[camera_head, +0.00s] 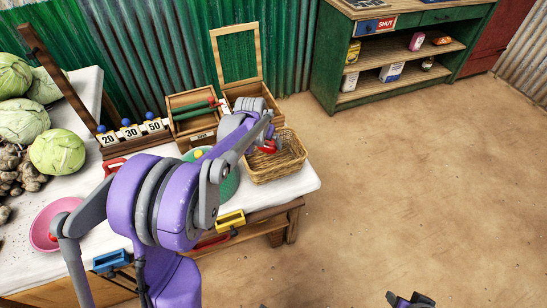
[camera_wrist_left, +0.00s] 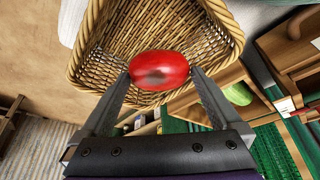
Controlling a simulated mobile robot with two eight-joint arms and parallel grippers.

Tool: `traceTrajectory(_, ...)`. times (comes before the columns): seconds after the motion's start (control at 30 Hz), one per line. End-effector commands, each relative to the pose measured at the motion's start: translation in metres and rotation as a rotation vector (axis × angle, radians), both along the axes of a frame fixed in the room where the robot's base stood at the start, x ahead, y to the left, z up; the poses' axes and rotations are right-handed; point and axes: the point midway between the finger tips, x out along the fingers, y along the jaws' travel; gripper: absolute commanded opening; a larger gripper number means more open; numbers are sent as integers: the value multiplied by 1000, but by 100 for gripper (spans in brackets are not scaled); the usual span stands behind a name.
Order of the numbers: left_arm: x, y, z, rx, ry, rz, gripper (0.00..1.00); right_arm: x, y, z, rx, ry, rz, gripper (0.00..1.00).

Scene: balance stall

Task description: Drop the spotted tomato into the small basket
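The spotted tomato (camera_wrist_left: 158,70) is red with a dark blotch on the side facing the left wrist camera. My left gripper (camera_wrist_left: 160,78) is shut on it, one finger at each side. In the head view the left gripper (camera_head: 265,143) is over the small wicker basket (camera_head: 290,160), and only a bit of the tomato's red (camera_head: 268,149) shows. In the left wrist view the woven basket (camera_wrist_left: 88,60) lies behind the tomato, and the part of it in sight is empty. A dark tip of my right gripper (camera_head: 410,300) shows at the bottom edge.
The basket stands at the right end of the white-topped table (camera_head: 305,184). Wooden boxes (camera_head: 192,121) stand behind it, cabbages (camera_head: 57,151) and a pink bowl (camera_head: 46,232) to the left. A green shelf (camera_head: 322,60) is farther back. The floor at right is clear.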

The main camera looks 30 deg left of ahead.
Motion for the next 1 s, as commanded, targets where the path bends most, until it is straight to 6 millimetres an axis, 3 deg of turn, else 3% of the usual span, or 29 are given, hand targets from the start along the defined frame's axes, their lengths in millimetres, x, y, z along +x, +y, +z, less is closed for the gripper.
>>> traceTrajectory(0.33, -3, 0, 7, 0, 0, 0, 100, 0, 0, 1, 0, 0, 0, 50)
traceTrajectory(0.8, -35, -3, 86, 1, 0, 1, 100, 1, 0, 7, 0, -3, 0, 50)
traceTrajectory(1.0, -41, -3, 99, 0, 0, 0, 100, 2, 0, 8, 0, -3, 0, 50)
